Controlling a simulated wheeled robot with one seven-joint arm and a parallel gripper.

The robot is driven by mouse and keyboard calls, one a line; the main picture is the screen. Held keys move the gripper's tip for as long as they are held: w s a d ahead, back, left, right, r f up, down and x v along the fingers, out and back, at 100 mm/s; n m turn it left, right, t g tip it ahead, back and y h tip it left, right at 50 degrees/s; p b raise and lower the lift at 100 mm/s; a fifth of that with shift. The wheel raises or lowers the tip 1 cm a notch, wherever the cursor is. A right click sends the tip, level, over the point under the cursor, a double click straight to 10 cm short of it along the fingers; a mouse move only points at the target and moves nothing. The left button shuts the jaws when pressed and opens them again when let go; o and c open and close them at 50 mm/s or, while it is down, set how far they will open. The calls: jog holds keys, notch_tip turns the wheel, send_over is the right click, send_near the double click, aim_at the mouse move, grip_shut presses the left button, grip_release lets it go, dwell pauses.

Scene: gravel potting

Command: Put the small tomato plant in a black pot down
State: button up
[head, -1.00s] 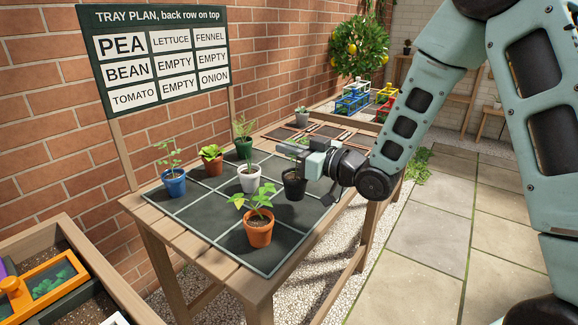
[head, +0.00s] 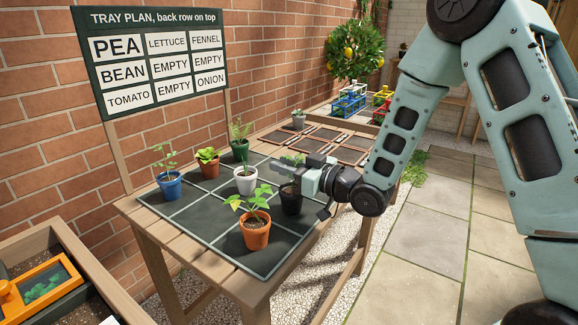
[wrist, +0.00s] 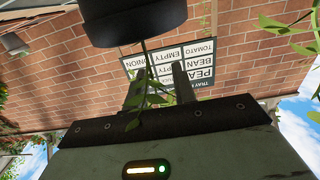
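The small tomato plant in a black pot (head: 291,201) is upright at the right side of the dark gridded tray (head: 198,219). Its base appears to be on the tray, though exact contact is hard to tell. My gripper (head: 288,166) reaches in from the right at stem height, above the pot rim. In the wrist view, which is upside down, the black pot (wrist: 130,20) is at the top. Its stem and leaves hang between my two fingers (wrist: 160,82), which stand visibly apart with a gap beside the stem. The fingers hide part of the leaves in the head view.
On the tray stand an orange pot (head: 256,233) in front, a white pot (head: 245,182) to the left, and blue (head: 170,187), red-brown (head: 209,167) and green (head: 239,150) pots. A sign (head: 155,62) stands behind. Paving at the right is clear.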

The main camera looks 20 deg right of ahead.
jog(key=shift+r, duration=0.2)
jog(key=p+v, duration=1.2)
